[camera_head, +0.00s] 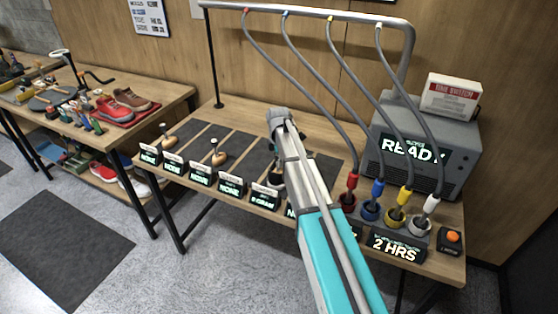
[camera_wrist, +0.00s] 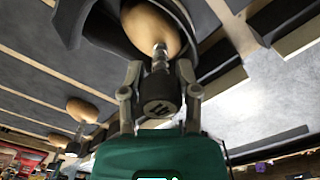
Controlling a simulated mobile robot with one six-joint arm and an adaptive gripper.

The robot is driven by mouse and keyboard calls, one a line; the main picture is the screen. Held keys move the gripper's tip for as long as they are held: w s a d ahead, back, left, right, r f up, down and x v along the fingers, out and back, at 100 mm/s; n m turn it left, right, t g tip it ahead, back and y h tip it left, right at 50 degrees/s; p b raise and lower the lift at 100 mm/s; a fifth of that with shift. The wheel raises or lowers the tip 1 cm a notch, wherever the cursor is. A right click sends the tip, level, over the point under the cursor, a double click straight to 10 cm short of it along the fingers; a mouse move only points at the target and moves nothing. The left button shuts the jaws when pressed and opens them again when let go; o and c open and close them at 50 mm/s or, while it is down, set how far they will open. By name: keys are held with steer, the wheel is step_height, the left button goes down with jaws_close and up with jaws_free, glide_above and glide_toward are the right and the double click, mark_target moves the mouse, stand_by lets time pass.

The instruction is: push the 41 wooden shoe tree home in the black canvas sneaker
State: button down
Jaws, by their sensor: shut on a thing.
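In the wrist view my gripper (camera_wrist: 160,92) is shut on the dark knob (camera_wrist: 158,107) of a wooden shoe tree. A metal stem joins the knob to the tree's rounded wooden part (camera_wrist: 151,28). The black canvas sneaker (camera_wrist: 80,14) curves around that wooden part, so the tree sits in the shoe's opening. How deep it sits I cannot tell.
Two other wooden shoe trees, (camera_head: 168,139) and (camera_head: 218,158), stand on the left bench mats. Four hoses hang from a rail (camera_head: 300,12) into coloured-capped sockets at right, beside a grey machine (camera_head: 425,145) reading READY. Small label signs line the front edge.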

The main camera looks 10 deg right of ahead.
steer(key=shift+f, duration=0.2)
steer(key=shift+c, duration=1.3)
jaws_free()
steer(key=shift+r, duration=0.2)
